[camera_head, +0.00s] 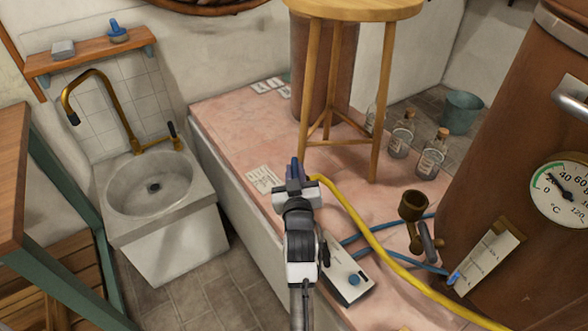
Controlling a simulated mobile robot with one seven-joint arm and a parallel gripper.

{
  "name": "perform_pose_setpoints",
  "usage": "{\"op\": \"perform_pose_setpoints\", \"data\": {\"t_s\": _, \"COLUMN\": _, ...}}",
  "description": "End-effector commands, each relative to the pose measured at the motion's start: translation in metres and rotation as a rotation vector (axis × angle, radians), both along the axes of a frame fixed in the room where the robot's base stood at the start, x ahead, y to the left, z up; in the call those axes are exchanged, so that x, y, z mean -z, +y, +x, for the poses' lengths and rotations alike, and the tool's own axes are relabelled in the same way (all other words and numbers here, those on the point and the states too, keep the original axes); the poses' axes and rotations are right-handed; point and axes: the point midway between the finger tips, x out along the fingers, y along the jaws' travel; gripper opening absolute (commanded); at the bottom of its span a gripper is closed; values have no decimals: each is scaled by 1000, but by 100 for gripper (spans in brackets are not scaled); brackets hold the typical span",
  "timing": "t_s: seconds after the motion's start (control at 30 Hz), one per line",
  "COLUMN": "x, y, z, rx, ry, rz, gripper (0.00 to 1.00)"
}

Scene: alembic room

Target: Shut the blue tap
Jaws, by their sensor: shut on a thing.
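My gripper (295,184) is over the pink tiled ledge, seen from behind. A white box (347,284) with a blue knob (355,280) is on the ledge, right of my arm.
A wooden stool (353,10) stands on the ledge behind the gripper, near corked glass bottles (432,158). A brass cup-shaped fitting (413,205) and blue hoses (365,237) lie right. A stone sink (150,190) with a brass spout is left. The copper vessel (500,150) fills the right.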

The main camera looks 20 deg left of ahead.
Motion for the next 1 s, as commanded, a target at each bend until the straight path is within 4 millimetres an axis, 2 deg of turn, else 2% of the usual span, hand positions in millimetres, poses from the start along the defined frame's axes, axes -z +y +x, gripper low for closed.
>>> {"op": "perform_pose_setpoints", "data": {"t_s": 1.0, "x": 4, "y": -10, "z": 7, "rx": -503, "ry": -2, "rz": -4, "gripper": 0}}
